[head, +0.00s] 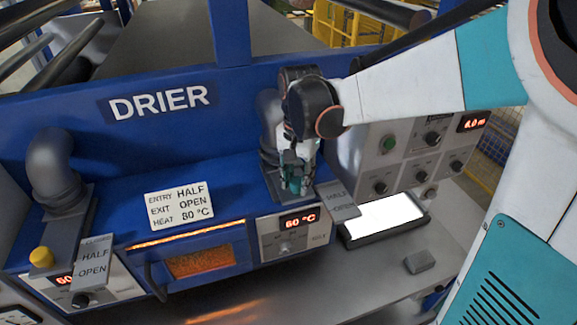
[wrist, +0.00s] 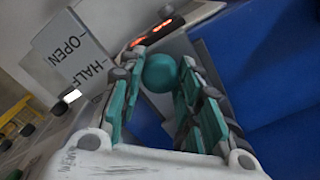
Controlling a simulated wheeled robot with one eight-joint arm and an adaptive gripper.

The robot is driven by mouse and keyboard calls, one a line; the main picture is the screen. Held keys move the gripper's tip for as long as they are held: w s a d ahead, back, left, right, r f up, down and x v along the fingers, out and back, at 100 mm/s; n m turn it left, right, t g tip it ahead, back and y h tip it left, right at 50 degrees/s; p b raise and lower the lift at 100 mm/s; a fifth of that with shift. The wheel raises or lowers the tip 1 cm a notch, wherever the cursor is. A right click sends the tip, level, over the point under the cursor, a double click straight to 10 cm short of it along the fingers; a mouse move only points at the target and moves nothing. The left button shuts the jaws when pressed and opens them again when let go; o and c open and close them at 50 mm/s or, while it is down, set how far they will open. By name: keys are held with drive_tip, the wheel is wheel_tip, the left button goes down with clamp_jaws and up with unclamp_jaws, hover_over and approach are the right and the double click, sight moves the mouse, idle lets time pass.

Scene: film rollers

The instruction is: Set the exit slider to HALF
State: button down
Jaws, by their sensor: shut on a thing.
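The exit slider's teal round knob (wrist: 160,72) sits between my fingers in the wrist view. My gripper (wrist: 155,90) is shut on it, with a finger on each side. In the head view my gripper (head: 296,180) reaches down to the slider at the right of the blue drier; there the fingers hide the knob. The slider's grey scale plate (head: 338,200) stands just right of the gripper. In the wrist view the plate (wrist: 65,48) reads OPEN and HALF; any further mark is hidden. I cannot tell exactly which mark the knob lines up with.
A yellow knob (head: 41,257) with its own plate (head: 95,263) stands at the far left. A card (head: 180,206) on the drier reads ENTRY HALF, EXIT OPEN, HEAT 80 °C. A control box (head: 410,150) stands close right of the gripper.

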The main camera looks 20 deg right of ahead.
drive_tip(key=s, duration=0.4)
drive_tip(key=c, duration=1.1)
unclamp_jaws()
drive_tip(key=shift+r, duration=0.15)
wheel_tip(320, 180, up, 12)
drive_tip(key=shift+f, duration=0.15)
